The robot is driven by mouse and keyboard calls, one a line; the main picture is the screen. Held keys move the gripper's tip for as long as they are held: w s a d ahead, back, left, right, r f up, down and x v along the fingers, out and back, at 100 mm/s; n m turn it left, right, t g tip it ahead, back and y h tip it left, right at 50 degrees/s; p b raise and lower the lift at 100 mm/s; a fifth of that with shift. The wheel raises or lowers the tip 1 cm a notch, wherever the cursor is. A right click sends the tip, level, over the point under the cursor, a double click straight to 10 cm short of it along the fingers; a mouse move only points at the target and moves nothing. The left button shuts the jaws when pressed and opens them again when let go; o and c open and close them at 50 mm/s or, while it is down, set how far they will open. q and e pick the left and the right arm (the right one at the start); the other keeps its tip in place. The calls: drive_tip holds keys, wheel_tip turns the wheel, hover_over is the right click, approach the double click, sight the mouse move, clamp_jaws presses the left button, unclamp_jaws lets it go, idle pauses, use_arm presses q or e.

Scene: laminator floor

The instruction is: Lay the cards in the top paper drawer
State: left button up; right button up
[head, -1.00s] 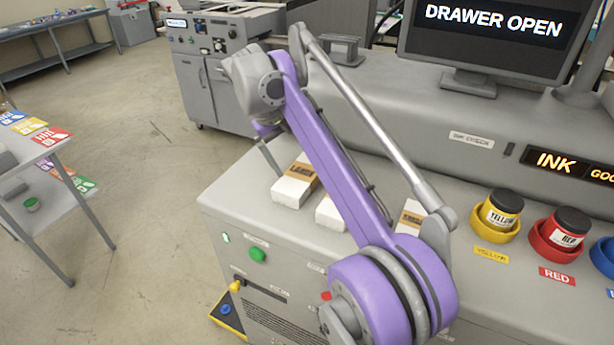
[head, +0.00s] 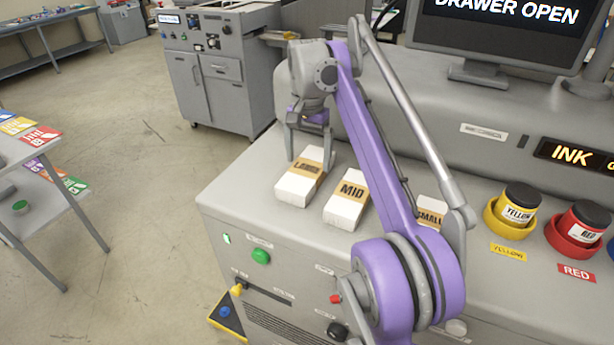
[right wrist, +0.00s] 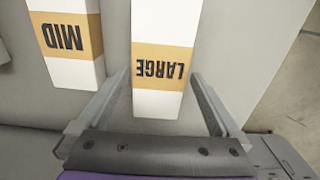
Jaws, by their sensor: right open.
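Three white packs with brown bands lie in a row on the grey machine top. They are the LARGE pack (head: 296,188), the MID pack (head: 344,212) and the SMALL pack (head: 430,213), which is partly hidden by my right arm. My right gripper (head: 309,153) is open and points down at the far end of the LARGE pack. In the right wrist view, the LARGE pack (right wrist: 162,25) reaches between the open fingers, with a gap on each side. The MID pack (right wrist: 72,70) lies beside it. No open drawer shows; my left gripper is out of view.
A monitor (head: 505,28) reading "DRAWER OPEN" stands behind. Yellow (head: 518,208) and red (head: 580,228) ink pots stand at the right. A table (head: 35,150) at the left holds coloured cards (head: 40,138). Open floor lies between it and the machine.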

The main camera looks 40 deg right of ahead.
sight(307, 168)
drive_tip(key=f, duration=0.3)
drive_tip(key=shift+s+a+f, duration=0.2)
drive_tip(key=shift+f, duration=0.15)
drive_tip(key=shift+w, duration=0.1)
clamp_jaws()
wheel_tip(307, 168, up, 10)
drive_tip(key=shift+r+p, duration=0.1)
drive_tip(key=shift+p, duration=0.95)
